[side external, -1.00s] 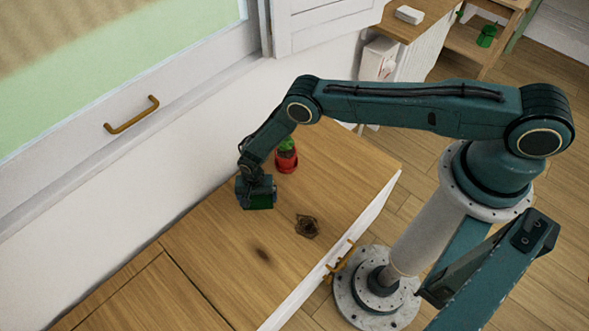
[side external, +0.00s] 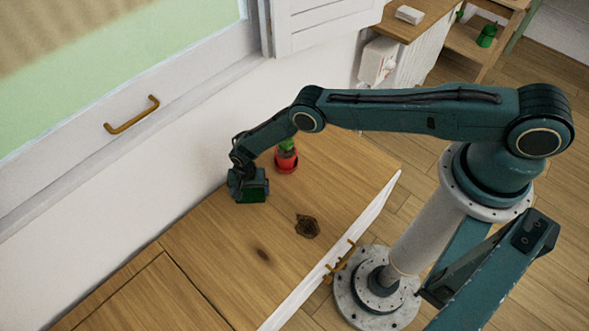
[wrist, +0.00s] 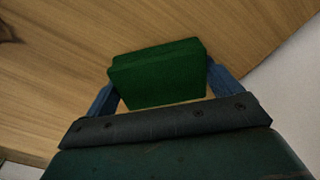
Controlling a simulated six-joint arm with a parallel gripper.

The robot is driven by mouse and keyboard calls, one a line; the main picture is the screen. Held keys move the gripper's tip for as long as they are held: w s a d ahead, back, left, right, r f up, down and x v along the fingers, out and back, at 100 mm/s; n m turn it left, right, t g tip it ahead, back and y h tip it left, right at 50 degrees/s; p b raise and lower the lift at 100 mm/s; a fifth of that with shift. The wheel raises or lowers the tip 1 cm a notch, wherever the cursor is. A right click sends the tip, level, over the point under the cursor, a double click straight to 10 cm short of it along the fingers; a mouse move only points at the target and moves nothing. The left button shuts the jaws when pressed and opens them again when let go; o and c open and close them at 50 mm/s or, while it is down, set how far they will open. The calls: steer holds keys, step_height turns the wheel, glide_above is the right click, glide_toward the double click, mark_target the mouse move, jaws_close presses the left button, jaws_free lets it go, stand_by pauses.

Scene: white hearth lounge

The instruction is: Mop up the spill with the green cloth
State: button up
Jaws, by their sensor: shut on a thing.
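The green cloth (wrist: 158,82) is a thick folded pad between the two blue fingers of my gripper (wrist: 163,88) in the wrist view. In the side view, the cloth (side external: 258,189) shows below my gripper (side external: 248,186), near the wall side of the wooden top. Whether it touches the wood is not clear. A dark brown irregular patch (side external: 307,226) lies right of and nearer than the gripper. A smaller dark smudge (side external: 262,254) lies below the cloth in the picture. I cannot tell for sure which mark is the spill.
A red pot with a green plant (side external: 286,157) stands close, right of and behind my gripper. The wooden top (side external: 210,285) is otherwise clear. A white wall (side external: 165,185) runs along its left side, with a white front edge and brass handles at right.

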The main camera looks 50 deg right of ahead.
steer(key=shift+w, duration=0.75)
steer(key=shift+w+a+r, duration=0.1)
steer(key=shift+w+r, duration=0.35)
steer(key=shift+w, duration=0.2)
steer(key=shift+w+a+r, duration=0.1)
steer(key=shift+a+r, duration=0.1)
steer(key=shift+r, duration=0.05)
